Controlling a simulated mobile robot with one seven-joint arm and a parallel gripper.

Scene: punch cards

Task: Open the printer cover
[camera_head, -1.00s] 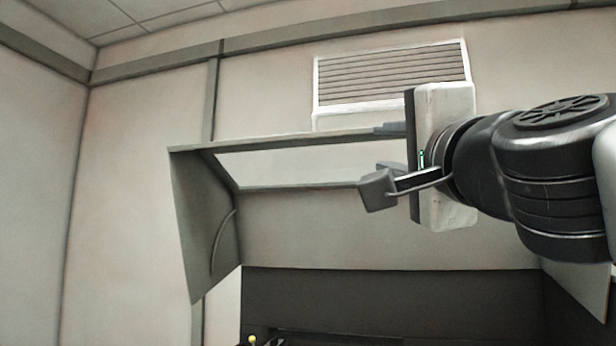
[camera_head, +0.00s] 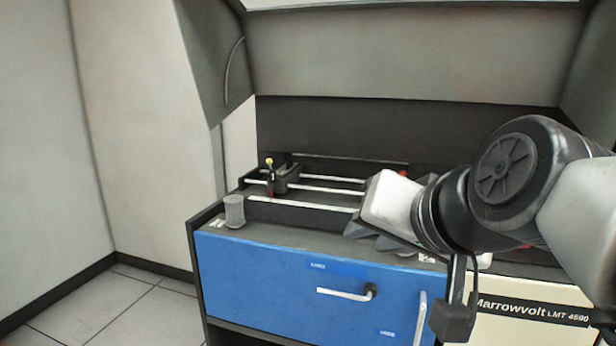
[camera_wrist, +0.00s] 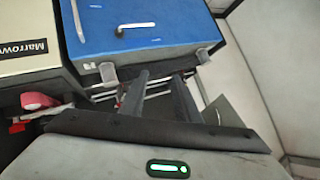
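The printer cover (camera_head: 405,52) is the large grey hood at the top of the head view. It stands raised over the printer bed, with its upper part cut off by the frame. The printer (camera_head: 270,270) has a blue front and dark bed with silver rails beneath the hood. My gripper (camera_head: 369,238) is low over the front right part of the bed, well below the cover and apart from it. In the wrist view my gripper's two dark fingers (camera_wrist: 160,82) are spread with nothing between them. Whether they touch the bed cannot be told.
A grey cylinder (camera_head: 234,211) stands on the bed's front left corner. A small yellow-topped part (camera_head: 269,163) is near the rails. A silver handle (camera_head: 345,294) juts from the blue front. A red part (camera_wrist: 38,100) shows in the wrist view. Floor (camera_head: 115,310) at left is clear.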

